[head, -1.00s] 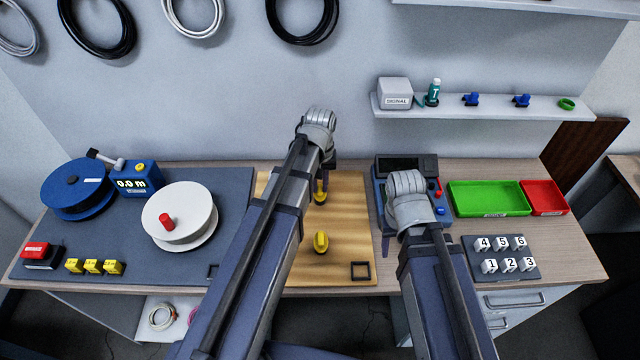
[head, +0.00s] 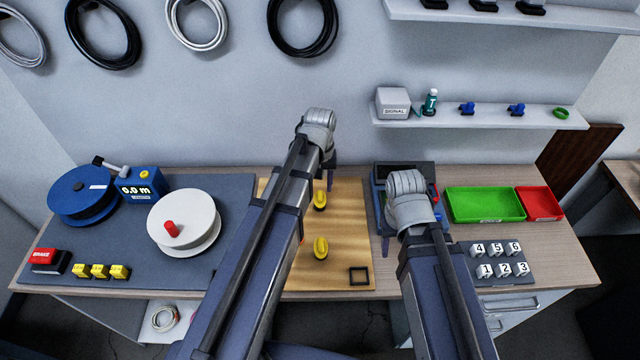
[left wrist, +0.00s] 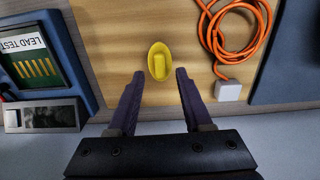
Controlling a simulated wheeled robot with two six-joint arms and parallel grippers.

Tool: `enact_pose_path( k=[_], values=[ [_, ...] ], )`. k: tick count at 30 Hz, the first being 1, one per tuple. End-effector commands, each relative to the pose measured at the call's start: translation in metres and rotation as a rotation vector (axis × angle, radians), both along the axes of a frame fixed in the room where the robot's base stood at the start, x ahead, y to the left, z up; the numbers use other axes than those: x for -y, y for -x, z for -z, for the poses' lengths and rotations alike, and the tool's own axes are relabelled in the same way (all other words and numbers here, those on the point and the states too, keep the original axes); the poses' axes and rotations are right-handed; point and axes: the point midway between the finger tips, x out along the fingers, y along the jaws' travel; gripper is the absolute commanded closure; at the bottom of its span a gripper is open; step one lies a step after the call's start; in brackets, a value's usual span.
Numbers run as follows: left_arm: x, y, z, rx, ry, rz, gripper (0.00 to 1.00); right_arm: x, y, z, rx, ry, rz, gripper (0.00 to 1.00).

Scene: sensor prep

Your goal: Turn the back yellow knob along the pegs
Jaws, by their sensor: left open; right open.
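The back yellow knob (head: 320,200) stands on the wooden board (head: 345,225), with the front yellow knob (head: 321,248) nearer me. In the left wrist view the back knob (left wrist: 159,62) is an oval base with a raised ridge, running roughly up and down the picture. My left gripper (head: 329,180) is open and empty just behind the knob. Its fingertips (left wrist: 160,73) straddle the knob's line in the left wrist view, without visible contact. My right gripper (head: 388,240) is at the blue device; its arm hides most of the fingers. I cannot make out any pegs.
The blue lead-test device (left wrist: 45,60) stands beside the board. An orange cable (left wrist: 235,45) with a white plug (left wrist: 228,91) lies on the board's other side, hidden by my left arm in the head view. A small black square frame (head: 359,275) sits at the board's front.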

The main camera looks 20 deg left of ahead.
Motion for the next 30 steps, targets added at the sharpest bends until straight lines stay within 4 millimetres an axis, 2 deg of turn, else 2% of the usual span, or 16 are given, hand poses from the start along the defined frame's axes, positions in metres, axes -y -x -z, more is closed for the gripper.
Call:
enact_pose_path(
  k=[1, 3, 9, 22, 26, 30],
  values=[
    [0.000, 0.000, -0.015, 0.000, 0.000, 0.000, 0.50, 0.000, 0.000, -0.015, 0.000, 0.000, 0.000, 0.50],
    [0.000, 0.000, -0.025, 0.000, 0.000, 0.000, 0.50, 0.000, 0.000, -0.024, 0.000, 0.000, -0.001, 0.50],
    [0.000, 0.000, -0.044, 0.000, 0.000, 0.000, 0.50, 0.000, 0.000, -0.044, 0.000, 0.000, -0.002, 0.50],
    [0.003, 0.004, -0.044, -0.002, -0.002, 0.011, 0.50, 0.000, 0.000, -0.044, 0.000, 0.000, -0.002, 0.50],
    [0.034, 0.037, -0.035, -0.012, -0.019, 0.140, 0.50, 0.000, 0.000, -0.035, 0.000, 0.000, -0.001, 0.50],
    [0.074, 0.089, -0.025, -0.032, -0.054, 0.361, 0.50, 0.000, 0.000, -0.024, 0.000, 0.000, -0.001, 0.50]
  ],
)
